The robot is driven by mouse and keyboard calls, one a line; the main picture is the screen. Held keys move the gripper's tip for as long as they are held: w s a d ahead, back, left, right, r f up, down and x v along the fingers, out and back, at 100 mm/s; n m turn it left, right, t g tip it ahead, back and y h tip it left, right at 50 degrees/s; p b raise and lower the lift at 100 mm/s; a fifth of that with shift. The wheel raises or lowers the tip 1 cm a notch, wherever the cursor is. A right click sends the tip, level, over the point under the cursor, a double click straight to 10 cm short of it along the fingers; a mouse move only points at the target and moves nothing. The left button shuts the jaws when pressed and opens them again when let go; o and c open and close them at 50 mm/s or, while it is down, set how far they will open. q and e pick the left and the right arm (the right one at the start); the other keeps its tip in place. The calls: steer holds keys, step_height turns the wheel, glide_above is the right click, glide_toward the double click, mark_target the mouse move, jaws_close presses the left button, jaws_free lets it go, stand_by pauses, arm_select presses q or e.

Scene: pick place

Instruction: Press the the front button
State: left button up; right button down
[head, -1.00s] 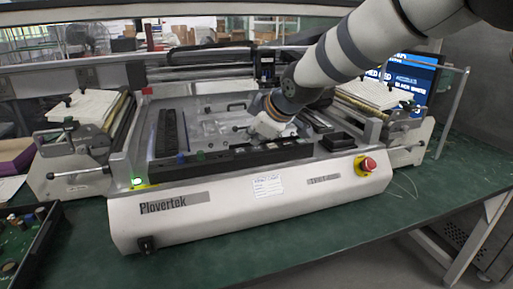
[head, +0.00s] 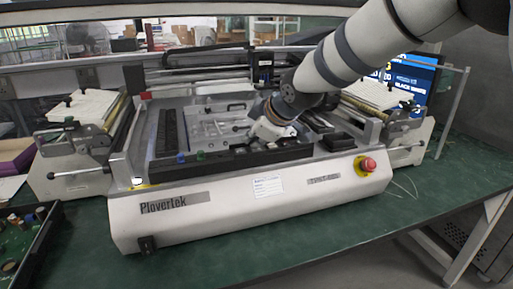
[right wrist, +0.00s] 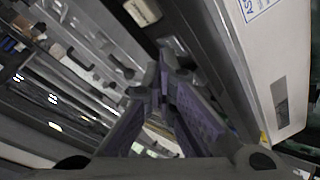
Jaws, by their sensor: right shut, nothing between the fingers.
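The white Plovertek machine (head: 225,210) stands on the green table. A red round button (head: 368,164) on a yellow base sits at the right of its front face. A small pale button-like light (head: 137,182) on a yellow patch sits at the front left corner. I cannot tell which is the front button. My right gripper (head: 254,138) is over the machine's inner bed, behind the black front rail, well left of the red button. In the right wrist view its purple-padded fingers (right wrist: 163,66) converge with nothing between them. My left gripper is not in view.
Blue and green knobs (head: 200,155) sit on the black rail. A tray of electronic parts (head: 25,240) is at the lower left. A screen (head: 405,82) stands behind at the right. The table in front of the machine is clear.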

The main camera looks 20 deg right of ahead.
mark_target(254, 150)
steer(key=shift+r, duration=3.35)
steer(key=shift+f, duration=0.1)
